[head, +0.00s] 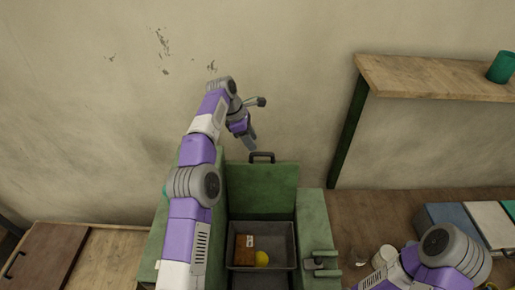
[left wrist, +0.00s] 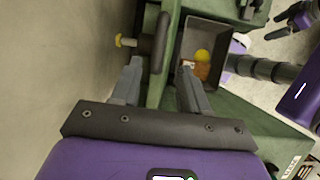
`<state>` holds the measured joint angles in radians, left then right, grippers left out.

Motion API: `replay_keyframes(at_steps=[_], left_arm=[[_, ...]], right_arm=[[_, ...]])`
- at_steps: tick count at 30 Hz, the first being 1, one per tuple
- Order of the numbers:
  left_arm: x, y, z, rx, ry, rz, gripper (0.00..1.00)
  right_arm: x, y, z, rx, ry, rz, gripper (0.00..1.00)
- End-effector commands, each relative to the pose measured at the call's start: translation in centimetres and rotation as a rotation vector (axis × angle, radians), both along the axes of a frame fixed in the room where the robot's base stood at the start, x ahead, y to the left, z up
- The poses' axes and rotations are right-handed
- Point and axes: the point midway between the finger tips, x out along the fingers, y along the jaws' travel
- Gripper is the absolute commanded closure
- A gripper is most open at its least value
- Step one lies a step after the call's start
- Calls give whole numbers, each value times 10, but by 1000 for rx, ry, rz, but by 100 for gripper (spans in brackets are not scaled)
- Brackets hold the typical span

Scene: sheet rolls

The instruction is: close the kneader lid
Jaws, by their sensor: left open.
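The kneader (head: 313,215) is a green box with its green lid (head: 262,188) standing upright at the back, so it is open. A dark handle (head: 262,155) is on the lid's top edge. Inside the grey trough (head: 288,240) are a brown block (head: 243,252) and a yellow ball (head: 262,258). My left gripper (head: 250,143) is open beside the handle, on its left. In the left wrist view the handle (left wrist: 160,42) appears ahead, between the lines of the two fingers; contact is not visible. My right arm is at lower right; its jaw state is unclear.
A grey fitting (head: 321,263) sits on the kneader's right side. A wooden shelf (head: 430,77) with a green cup (head: 501,67) is at upper right. A brown board (head: 45,253) lies at left.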

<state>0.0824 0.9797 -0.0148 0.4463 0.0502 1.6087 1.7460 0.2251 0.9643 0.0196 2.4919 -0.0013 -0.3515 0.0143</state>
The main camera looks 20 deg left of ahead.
Motion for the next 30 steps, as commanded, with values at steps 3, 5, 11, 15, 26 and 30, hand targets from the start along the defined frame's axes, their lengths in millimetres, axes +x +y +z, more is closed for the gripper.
replay_keyframes(at_steps=[3, 5, 11, 15, 26, 30], left_arm=[[0, -5, -12, 0, 3, -2, 56], [1, -8, -20, 0, 3, -2, 56], [4, -17, -43, 0, 3, -2, 56], [5, -20, -51, 1, 1, -1, 56], [6, -21, -52, 0, 0, -1, 65], [6, -21, -52, 0, 0, -1, 86]], right_arm=[[1, 0, 0, 0, -2, -1, 0], [1, 0, 0, 0, -2, -1, 0], [1, 0, 0, 0, -2, -1, 0], [1, 0, 0, 0, -2, -1, 0], [1, 0, 0, 0, -2, -1, 0], [1, 0, 0, 0, -1, 0, 0]])
